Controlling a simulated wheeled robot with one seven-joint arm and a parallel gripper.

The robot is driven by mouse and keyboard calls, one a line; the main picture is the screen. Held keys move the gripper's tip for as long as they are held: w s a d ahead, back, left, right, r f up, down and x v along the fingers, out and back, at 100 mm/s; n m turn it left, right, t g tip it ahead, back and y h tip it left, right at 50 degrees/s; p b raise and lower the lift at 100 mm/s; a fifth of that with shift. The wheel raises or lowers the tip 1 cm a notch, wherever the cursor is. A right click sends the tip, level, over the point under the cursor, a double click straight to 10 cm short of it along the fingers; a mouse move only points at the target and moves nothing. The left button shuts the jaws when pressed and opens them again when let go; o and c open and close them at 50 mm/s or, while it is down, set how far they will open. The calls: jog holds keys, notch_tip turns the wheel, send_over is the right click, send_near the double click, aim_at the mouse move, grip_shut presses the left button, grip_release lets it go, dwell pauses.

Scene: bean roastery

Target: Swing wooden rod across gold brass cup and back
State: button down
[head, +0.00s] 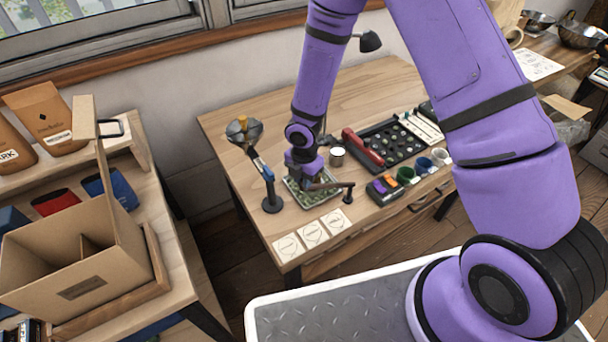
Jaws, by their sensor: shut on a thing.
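The wooden rod (329,185) is a short brown bar over the green-bean tray (304,200), level and reaching right to a small black post (348,194). My gripper (309,181) is at the rod's left end, low over the tray, and shut on it. The fingertips are small and partly hidden by my purple wrist. I cannot make out the gold brass cup clearly; the space under my gripper is hidden. A metal funnel (243,133) with a gold-coloured piece sits on a dark stand (270,190) left of my gripper.
A light metal tin (337,157) stands behind the tray. A dark box with coloured pieces (384,191) and small cups (406,175) stand to the right, before a black bean board (392,143). Paper cards (312,234) lie at the table's front. A cardboard box (75,262) is far left.

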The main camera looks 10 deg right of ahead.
dwell(0.3)
jog(key=c, duration=1)
grip_release()
jog(key=shift+o, duration=0.2)
notch_tip(320, 180, up, 11)
jog(key=shift+f, duration=0.1)
